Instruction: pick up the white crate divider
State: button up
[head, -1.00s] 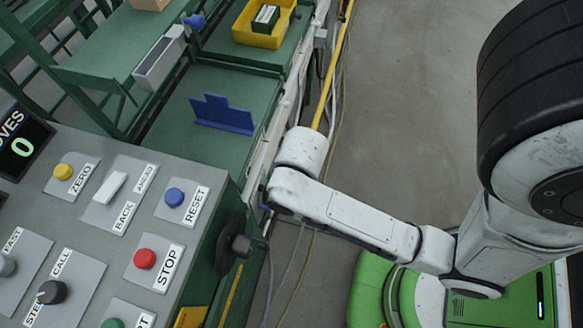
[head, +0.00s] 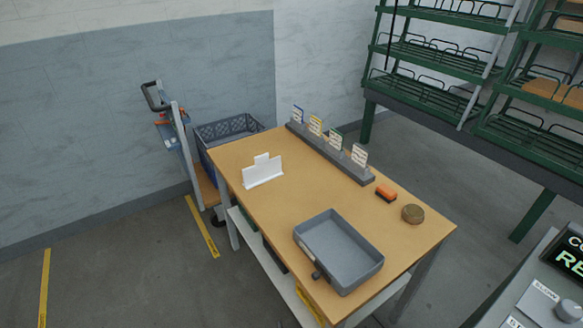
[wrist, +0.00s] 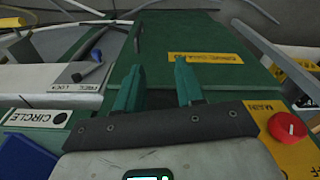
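The white crate divider (head: 263,173) stands upright on the wooden tabletop (head: 225,150), near its back left edge. It is a thin white plate with a raised tab in the middle, on a low base. My gripper (wrist: 157,82) shows only in the wrist view. Its two green fingers are apart with nothing between them. Green machine surfaces lie beyond them, and the divider is not in that view. My arm is out of the head view now.
A grey tray (head: 340,250), an orange brush-like block (head: 386,192), a round brown item (head: 413,213) and a grey card rack (head: 330,152) share the table. A trolley with a dark crate (head: 230,130) stands behind it. Floor at left is clear.

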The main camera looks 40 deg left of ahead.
aim_at(265, 169)
jog(key=u, duration=1.35)
jog(key=i+j, duration=0.65)
